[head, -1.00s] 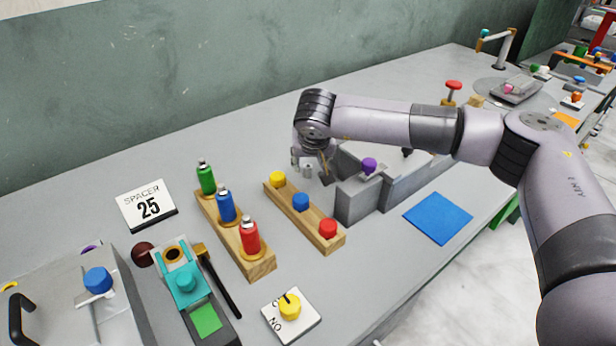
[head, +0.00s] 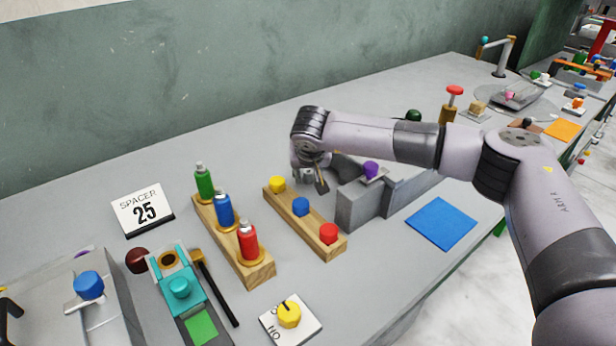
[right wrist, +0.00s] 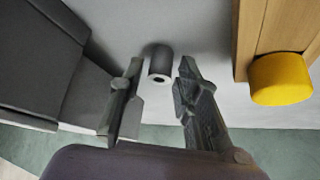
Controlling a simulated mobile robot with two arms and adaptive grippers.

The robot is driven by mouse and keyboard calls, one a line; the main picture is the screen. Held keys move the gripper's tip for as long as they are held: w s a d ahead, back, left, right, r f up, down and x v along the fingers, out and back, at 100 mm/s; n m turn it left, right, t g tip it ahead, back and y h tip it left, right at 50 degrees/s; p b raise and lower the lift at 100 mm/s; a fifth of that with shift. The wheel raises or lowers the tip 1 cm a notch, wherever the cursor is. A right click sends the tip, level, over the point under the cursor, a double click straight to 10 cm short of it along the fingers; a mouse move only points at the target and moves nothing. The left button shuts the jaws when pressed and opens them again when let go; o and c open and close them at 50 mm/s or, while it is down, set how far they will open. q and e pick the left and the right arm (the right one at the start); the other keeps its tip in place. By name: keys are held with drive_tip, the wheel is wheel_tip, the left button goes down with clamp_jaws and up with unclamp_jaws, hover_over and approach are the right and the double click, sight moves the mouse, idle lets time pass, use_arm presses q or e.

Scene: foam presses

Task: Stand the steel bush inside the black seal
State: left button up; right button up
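The steel bush (right wrist: 160,62) is a short grey cylinder with a dark hole in its end. In the right wrist view it lies between and just beyond the fingertips of my right gripper (right wrist: 160,78), with gaps on both sides. That gripper is open and empty. In the head view my right gripper (head: 312,183) is low over the bench, between the wooden block with coloured knobs and the grey press; it largely hides the bush there. I cannot make out the black seal in either view. My left gripper is not in view.
The wooden knob block (head: 318,236) with its yellow knob (right wrist: 282,80) is close on one side, the grey press (head: 358,205) on the other. A second block holds spray cans (head: 225,208). A blue mat (head: 440,224) lies right. Bench behind the cans is clear.

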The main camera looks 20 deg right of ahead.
clamp_jaws()
drive_tip(key=shift+r, duration=0.15)
